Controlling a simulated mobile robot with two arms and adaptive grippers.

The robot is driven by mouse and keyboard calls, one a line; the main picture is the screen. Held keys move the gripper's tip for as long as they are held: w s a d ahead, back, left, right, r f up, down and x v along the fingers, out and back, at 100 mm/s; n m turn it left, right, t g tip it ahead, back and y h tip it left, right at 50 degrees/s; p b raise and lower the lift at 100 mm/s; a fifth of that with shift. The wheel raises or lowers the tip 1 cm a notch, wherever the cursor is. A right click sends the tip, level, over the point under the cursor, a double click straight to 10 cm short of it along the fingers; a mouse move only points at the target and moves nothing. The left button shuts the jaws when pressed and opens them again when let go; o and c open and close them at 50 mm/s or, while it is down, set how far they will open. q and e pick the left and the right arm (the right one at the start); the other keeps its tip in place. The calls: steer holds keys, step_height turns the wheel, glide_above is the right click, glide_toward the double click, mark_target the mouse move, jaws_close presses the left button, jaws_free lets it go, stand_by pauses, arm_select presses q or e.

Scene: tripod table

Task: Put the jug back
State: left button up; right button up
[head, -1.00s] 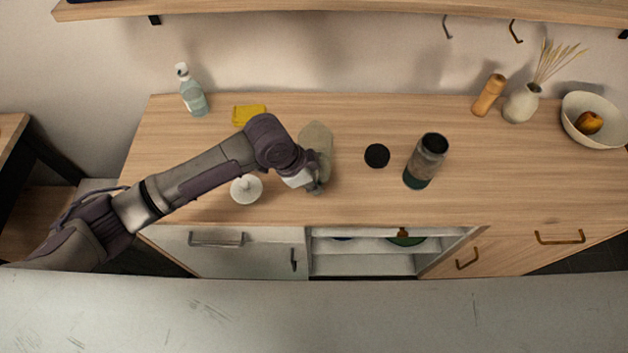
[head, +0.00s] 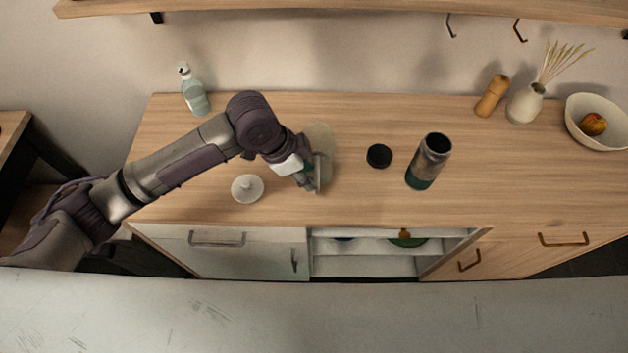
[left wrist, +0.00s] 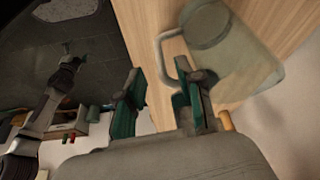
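The jug (head: 322,140) is pale, see-through and stands upright on the wooden counter (head: 540,190), partly hidden behind my left gripper (head: 314,175). In the left wrist view, the jug (left wrist: 240,65) is at upper right, with its loop handle (left wrist: 162,50) toward the fingers. My left gripper (left wrist: 160,105) is open there, its teal-padded fingers apart, close to the handle. Whether a finger touches the handle I cannot tell. A white knobbed lid (head: 247,188) lies left of the gripper. What seems my right arm shows small at the left wrist view's left; its fingers are unclear.
A dark round lid (head: 379,156) and a dark jar (head: 428,162) stand right of the jug. A soap bottle (head: 194,92) is at the back left. A mill (head: 491,96), a vase (head: 524,104) and a bowl (head: 600,135) are at the back right. A shelf (head: 340,10) hangs above.

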arm_select(q)
steer(key=v, duration=0.6)
steer(key=shift+r+b, duration=0.25)
steer(key=shift+b, duration=0.1)
steer(key=shift+a, duration=0.15)
